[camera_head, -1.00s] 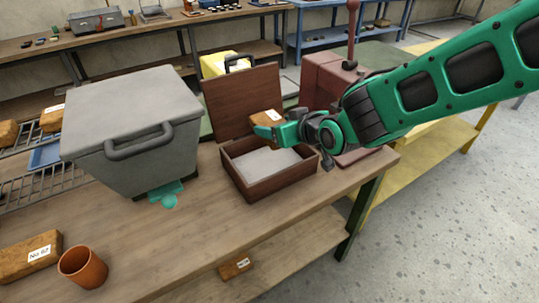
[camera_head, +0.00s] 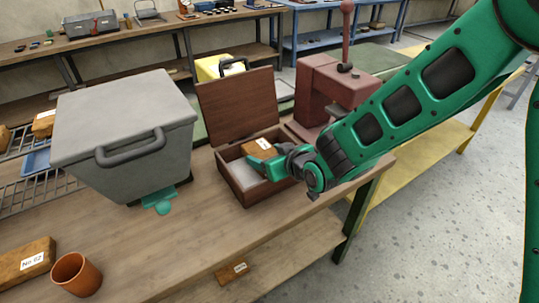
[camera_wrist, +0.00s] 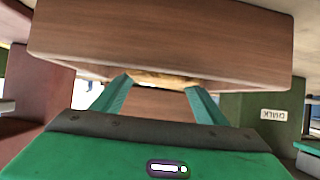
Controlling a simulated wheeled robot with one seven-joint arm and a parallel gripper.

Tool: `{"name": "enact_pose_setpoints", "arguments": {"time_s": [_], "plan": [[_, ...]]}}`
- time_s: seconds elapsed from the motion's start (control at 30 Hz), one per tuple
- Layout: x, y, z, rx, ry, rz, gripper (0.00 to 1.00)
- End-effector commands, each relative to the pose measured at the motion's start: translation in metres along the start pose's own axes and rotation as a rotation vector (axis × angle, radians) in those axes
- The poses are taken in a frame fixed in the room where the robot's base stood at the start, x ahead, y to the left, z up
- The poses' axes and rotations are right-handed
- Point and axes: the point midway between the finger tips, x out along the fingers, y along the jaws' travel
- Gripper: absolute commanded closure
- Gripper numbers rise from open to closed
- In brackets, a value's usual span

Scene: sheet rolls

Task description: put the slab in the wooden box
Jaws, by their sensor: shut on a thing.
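The slab (camera_head: 260,146) is a brown block with a white label. My gripper (camera_head: 260,164) is shut on it, at the back right of the wooden box (camera_head: 249,200). The box is open, with its lid (camera_head: 238,105) standing up behind and a pale bottom. I cannot tell whether the slab touches the bottom. In the wrist view a tan strip of the slab (camera_wrist: 160,78) shows between the fingertips (camera_wrist: 158,90), and a broad wooden face covers the upper part.
A grey lidded bin (camera_head: 125,130) stands left of the box. A dark red press (camera_head: 335,90) stands behind and right. A labelled block (camera_head: 25,262) and an orange cup (camera_head: 76,275) sit at the front left. The bench's front middle is clear.

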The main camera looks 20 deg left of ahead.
Motion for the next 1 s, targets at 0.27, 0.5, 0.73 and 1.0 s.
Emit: {"name": "enact_pose_setpoints", "arguments": {"time_s": [0.27,0.5,0.73,1.0], "plan": [[0.003,0.000,0.005,0.000,0.001,0.000,0.69],[0.006,0.001,0.010,0.001,0.002,0.001,0.69],[0.005,0.001,0.011,0.001,0.000,0.001,0.15],[0.005,0.001,0.009,0.001,0.000,0.001,0.15]]}}
